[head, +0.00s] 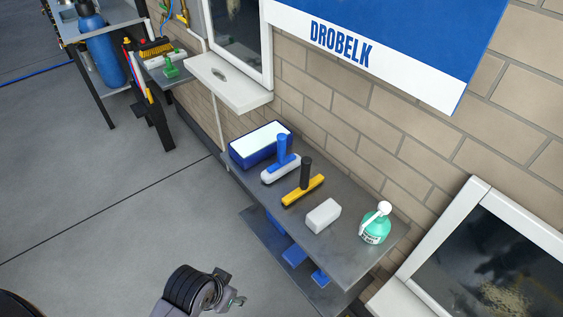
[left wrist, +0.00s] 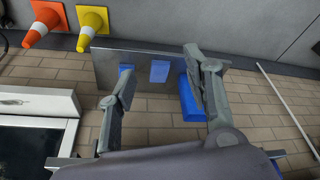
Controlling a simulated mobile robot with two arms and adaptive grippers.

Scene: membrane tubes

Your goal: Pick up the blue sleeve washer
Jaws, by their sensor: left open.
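The blue sleeve washer (head: 281,165) has an upright blue handle and a white sleeve head. It stands on the grey upper shelf (head: 346,248) against the brick wall, between a blue tray and a yellow washer with a black handle (head: 304,187). My left gripper (head: 232,288) is low in the head view, in front of the shelf and well apart from the washer. In the left wrist view its two fingers (left wrist: 158,66) are spread with nothing held. I cannot make out the sleeve washer in that view. My right gripper is not in view.
Blue pieces (head: 294,255) lie on the lower shelf. A window ledge (head: 226,84) juts out behind. Orange (left wrist: 46,22) and yellow cones (left wrist: 90,22) show in the wrist view.

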